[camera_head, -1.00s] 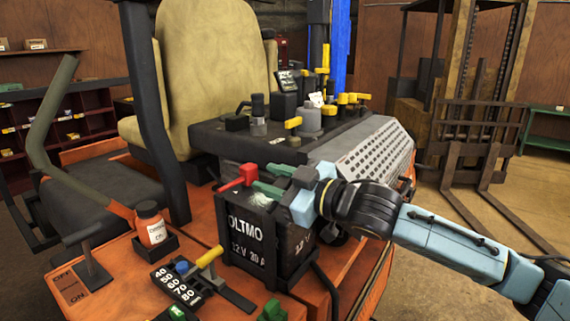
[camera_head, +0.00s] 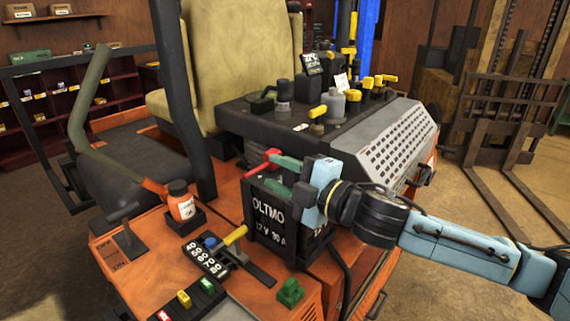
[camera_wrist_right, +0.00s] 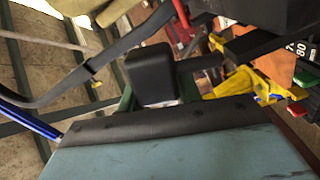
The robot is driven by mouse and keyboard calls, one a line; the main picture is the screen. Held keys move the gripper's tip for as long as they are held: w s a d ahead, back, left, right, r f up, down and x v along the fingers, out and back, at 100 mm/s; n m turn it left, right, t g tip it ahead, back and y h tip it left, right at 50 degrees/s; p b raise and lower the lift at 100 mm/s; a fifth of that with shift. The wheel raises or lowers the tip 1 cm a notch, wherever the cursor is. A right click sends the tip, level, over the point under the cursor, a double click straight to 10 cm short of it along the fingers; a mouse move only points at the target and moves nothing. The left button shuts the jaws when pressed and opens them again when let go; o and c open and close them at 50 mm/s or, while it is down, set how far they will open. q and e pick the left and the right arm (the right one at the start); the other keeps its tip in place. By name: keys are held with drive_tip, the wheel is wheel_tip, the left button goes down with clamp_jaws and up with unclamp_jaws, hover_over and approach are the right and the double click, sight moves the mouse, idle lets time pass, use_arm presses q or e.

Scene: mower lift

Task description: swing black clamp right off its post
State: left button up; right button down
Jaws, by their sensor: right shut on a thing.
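The black battery (camera_head: 265,225) with white lettering sits on the orange machine deck. My right gripper (camera_head: 308,190) reaches in from the right over the battery's top right corner. It is shut on the black clamp, which is mostly hidden behind it in the head view. In the right wrist view, a dark block (camera_wrist_right: 150,75) shows just beyond the gripper's edge and appears to be part of the clamp. A red clamp (camera_head: 262,160) and green bars (camera_head: 285,162) lie at the battery's top. I cannot see the post under the gripper. My left gripper is not in view.
A perforated grey cover (camera_head: 385,140) and a black console with yellow levers (camera_head: 318,112) stand behind the battery. A capped bottle (camera_head: 181,203) and a yellow-handled lever (camera_head: 235,235) are to its left. A forklift mast (camera_head: 510,90) stands back right.

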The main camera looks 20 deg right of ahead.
drive_tip(key=shift+s+a+n+p, duration=0.15)
drive_tip(key=shift+a+n+p, duration=0.15)
drive_tip(key=shift+n, duration=0.3)
drive_tip(key=shift+f, duration=0.1)
drive_tip(key=c, duration=1)
unclamp_jaws()
drive_tip(key=shift+o, duration=0.2)
drive_tip(key=shift+s, duration=0.1)
drive_tip(key=p+v, duration=0.3)
drive_tip(key=v, duration=1)
